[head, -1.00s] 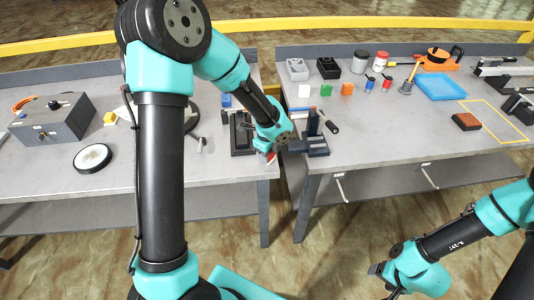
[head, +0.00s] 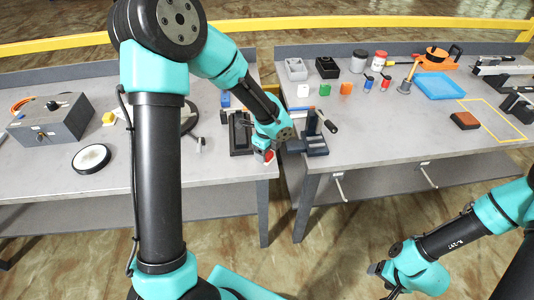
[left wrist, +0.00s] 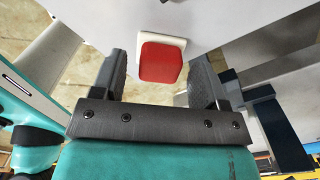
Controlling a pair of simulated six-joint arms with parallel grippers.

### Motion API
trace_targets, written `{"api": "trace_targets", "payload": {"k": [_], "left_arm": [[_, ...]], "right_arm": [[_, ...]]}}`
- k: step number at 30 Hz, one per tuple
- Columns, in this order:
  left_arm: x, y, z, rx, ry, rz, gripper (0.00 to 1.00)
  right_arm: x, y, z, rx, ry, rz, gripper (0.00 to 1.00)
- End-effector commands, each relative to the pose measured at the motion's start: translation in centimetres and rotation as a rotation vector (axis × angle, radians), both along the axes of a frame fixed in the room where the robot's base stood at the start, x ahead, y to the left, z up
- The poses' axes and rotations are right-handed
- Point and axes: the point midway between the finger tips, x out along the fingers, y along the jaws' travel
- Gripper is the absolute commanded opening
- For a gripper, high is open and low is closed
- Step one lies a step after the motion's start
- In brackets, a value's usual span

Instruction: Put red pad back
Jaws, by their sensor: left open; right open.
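The red pad (left wrist: 160,62) has a white backing and shows just beyond and between the fingers in the left wrist view. In the head view it is a small red patch (head: 268,155) at the front right corner of the left table (head: 225,171). My left gripper (left wrist: 160,75) is open, with a finger on either side of the pad's near end and visible gaps. In the head view my left gripper (head: 265,150) partly hides the pad. My right gripper (head: 383,281) is open and empty, low in front of the right table.
A dark blue vise-like fixture (head: 313,146) stands just right of my left gripper, on the right table (head: 390,150). A black tray (head: 240,147) lies left of it. A yellow outline (head: 481,104) marks the right table, near a brown-topped block (head: 464,120). A gap separates the tables.

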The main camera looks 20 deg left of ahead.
Motion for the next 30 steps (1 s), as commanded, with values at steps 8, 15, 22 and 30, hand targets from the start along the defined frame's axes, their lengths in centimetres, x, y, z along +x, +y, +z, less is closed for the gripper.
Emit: {"api": "trace_targets", "payload": {"k": [8,15,22,30], "left_arm": [[0.1,-0.1,5.0,-0.002,-0.006,0.001,0.67],[0.1,-0.1,9.2,-0.002,-0.006,0.000,0.67],[0.0,0.0,10.9,-0.001,-0.001,-0.001,0.67],[0.0,0.0,10.9,-0.001,-0.001,0.000,0.67]], "right_arm": [[0.0,0.0,0.0,0.000,0.000,0.000,0.68],[0.0,0.0,0.0,0.000,0.000,0.000,0.68],[0.0,0.0,0.0,0.000,0.000,0.000,0.68],[0.0,0.0,0.0,0.000,0.000,0.000,0.68]]}}
